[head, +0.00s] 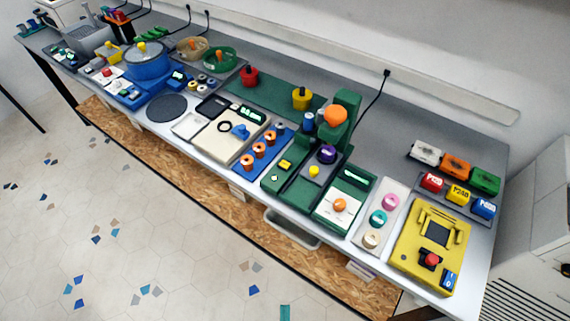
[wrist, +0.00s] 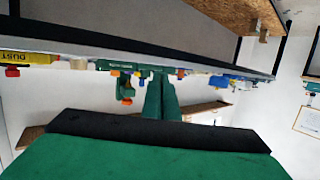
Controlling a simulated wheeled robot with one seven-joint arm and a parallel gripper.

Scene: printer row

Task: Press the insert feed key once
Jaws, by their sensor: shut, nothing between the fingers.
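Several keys and buttons show in the head view, but no label reads as insert feed, so I cannot tell which one it is. The green press-like machine (head: 343,118) has a yellow button (head: 313,171) on its base and a yellow square key (head: 285,164) to the left. A green control box (head: 357,179) with an orange button (head: 340,205) stands to its right. In the wrist view, which shows the bench upside down, my gripper (wrist: 162,76) has its green fingers together and empty. It appears apart from the bench, with no key visibly touched.
The long grey bench (head: 390,130) is crowded along its front. A yellow box (head: 430,240) with a red button stands at the right end, and a blue pot-like device (head: 148,66) towards the far left. The tiled floor (head: 130,220) in front is open.

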